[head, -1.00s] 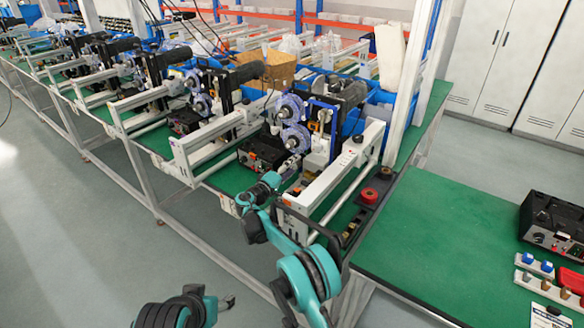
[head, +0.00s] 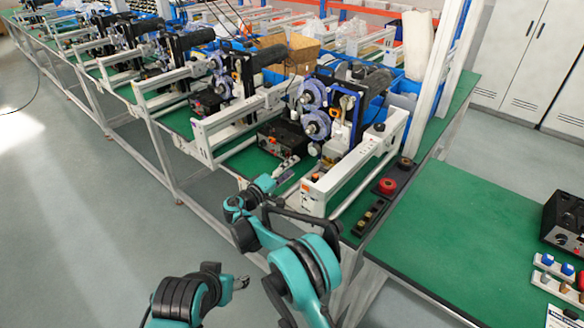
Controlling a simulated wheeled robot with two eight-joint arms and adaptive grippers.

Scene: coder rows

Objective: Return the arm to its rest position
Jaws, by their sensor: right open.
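My right arm (head: 305,265) rises from the bottom middle in teal and black and bends over the near edge of the bench. Its gripper (head: 288,166) is small and grey, open, and appears empty. It is in front of a black control box (head: 283,138) and left of a white machine frame (head: 345,170). I cannot tell whether it touches anything. My left arm (head: 185,297) shows only in part at the bottom, over the floor.
A row of coder machines stands on the long green bench (head: 240,160). Grey floor is free at left.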

